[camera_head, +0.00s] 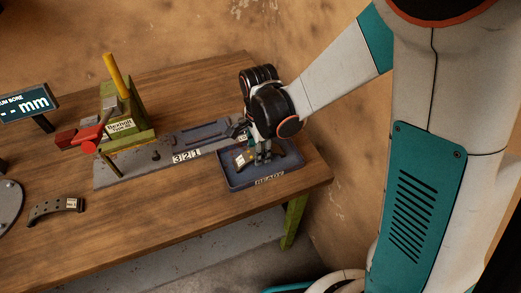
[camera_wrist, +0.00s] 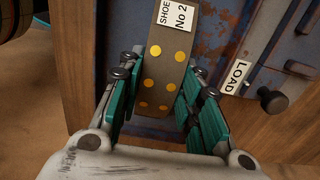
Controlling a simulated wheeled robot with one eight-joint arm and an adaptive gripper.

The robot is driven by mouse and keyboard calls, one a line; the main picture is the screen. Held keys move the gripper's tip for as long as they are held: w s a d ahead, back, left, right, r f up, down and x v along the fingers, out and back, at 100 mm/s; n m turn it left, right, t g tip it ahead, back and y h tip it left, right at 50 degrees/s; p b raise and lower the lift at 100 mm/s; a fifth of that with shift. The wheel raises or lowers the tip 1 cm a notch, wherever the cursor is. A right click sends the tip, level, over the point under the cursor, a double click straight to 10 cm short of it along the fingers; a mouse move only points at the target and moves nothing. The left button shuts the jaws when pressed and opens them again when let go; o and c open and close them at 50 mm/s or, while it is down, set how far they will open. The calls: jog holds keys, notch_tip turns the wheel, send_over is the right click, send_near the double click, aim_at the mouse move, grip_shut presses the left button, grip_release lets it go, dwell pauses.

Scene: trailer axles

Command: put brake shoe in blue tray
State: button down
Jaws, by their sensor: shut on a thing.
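The blue tray (camera_head: 268,178), marked READY, sits on the right end of the wooden table. My gripper (camera_head: 263,156) points down over the tray and is shut on a brake shoe (camera_head: 241,160). In the wrist view the brake shoe (camera_wrist: 170,60) is a dark curved strip with yellow dots and a label "SHOE No 2", between the teal finger pads of my gripper (camera_wrist: 163,85). The shoe appears over or inside the tray; I cannot tell whether it touches the floor of it. A second, dark curved shoe (camera_head: 55,207) lies on the table at the left.
A grey fixture plate (camera_head: 125,172) numbered 3 2 1 lies left of the tray, with a green stand (camera_head: 125,125) and yellow lever behind. A red clamp handle (camera_head: 87,132) sticks out there. A display (camera_head: 27,103) stands far left. The front middle of the table (camera_head: 140,225) is clear.

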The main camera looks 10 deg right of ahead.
jog(key=shift+f, duration=0.15)
jog(key=c, duration=1.2)
grip_release()
jog(key=shift+o, duration=0.2)
notch_tip(320, 180, up, 12)
jog(key=p, duration=0.4)
